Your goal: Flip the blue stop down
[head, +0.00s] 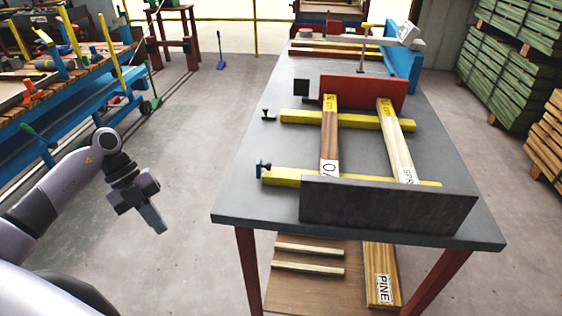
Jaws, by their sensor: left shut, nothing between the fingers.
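My left gripper (158,226) is shut and empty. It hangs over the floor to the left of the table, pointing down and to the right, clear of the table and apart from the stop. My right gripper is not in view.
A second yellow bar (300,117) with a dark end piece (268,115) lies farther back. Two labelled boards lie across the bars, between a dark plate (385,206) and a red plate (375,92). The grey table (262,205) has a bare left edge; the floor beside it is free.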

